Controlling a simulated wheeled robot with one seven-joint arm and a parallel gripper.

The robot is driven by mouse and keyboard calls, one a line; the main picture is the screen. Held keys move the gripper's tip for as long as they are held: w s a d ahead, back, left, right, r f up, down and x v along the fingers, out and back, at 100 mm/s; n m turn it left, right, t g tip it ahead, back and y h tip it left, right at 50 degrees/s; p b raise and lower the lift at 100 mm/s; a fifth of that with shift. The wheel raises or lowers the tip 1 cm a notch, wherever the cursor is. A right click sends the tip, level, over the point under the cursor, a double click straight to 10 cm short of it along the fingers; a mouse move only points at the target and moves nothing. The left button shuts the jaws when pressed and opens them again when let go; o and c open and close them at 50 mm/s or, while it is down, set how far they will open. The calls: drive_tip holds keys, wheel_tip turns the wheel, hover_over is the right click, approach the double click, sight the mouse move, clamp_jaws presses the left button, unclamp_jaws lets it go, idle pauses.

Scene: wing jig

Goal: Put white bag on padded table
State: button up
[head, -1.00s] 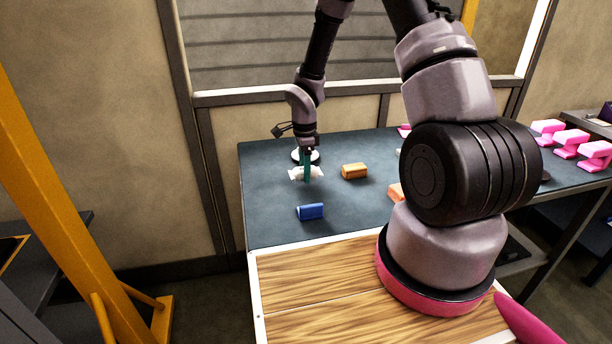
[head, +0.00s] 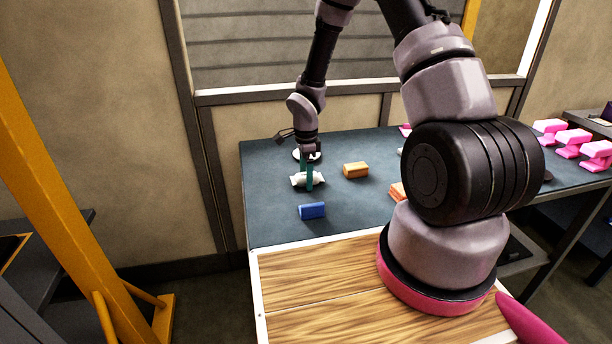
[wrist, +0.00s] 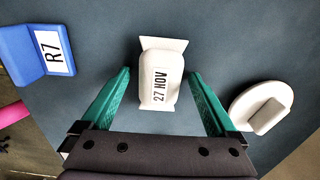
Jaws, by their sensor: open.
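The white bag (head: 300,180) lies on the dark blue-grey padded table (head: 270,225). In the wrist view the white bag (wrist: 161,80) carries a "27 NOV" label and sits between and slightly beyond the green fingertips. My gripper (head: 307,182) is open above and around the bag in the head view. In the wrist view my gripper (wrist: 160,80) has its two green fingers spread, one on each side of the bag, with a gap on both sides. The fingers partly hide the bag in the head view.
A blue block (head: 312,210) labelled R7 lies in front of the bag. An orange block (head: 356,170) lies to its right. A round white object (wrist: 262,110) lies behind it. Another orange item (head: 397,192) is partly hidden by my arm.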

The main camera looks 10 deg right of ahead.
drive_tip(key=s+d+r+n+t, duration=0.1)
drive_tip(key=s+d+r+n, duration=0.1)
drive_tip(key=r, duration=0.9)
drive_tip(key=s+d+r+n+t, duration=0.1)
drive_tip(key=s+r+n, duration=0.15)
drive_tip(key=r, duration=0.75)
drive_tip(key=s+d+r+n+t, duration=0.1)
drive_tip(key=s+d+r, duration=0.15)
drive_tip(key=r, duration=0.85)
drive_tip(key=s+r+n+t+y, duration=0.2)
drive_tip(key=s+r+n+t, duration=0.2)
drive_tip(key=s+r+n, duration=0.4)
drive_tip(key=s+r, duration=0.3)
drive_tip(key=s, duration=0.4)
drive_tip(key=shift+s, duration=0.2)
drive_tip(key=shift+d+r, duration=0.1)
drive_tip(key=shift+d, duration=0.05)
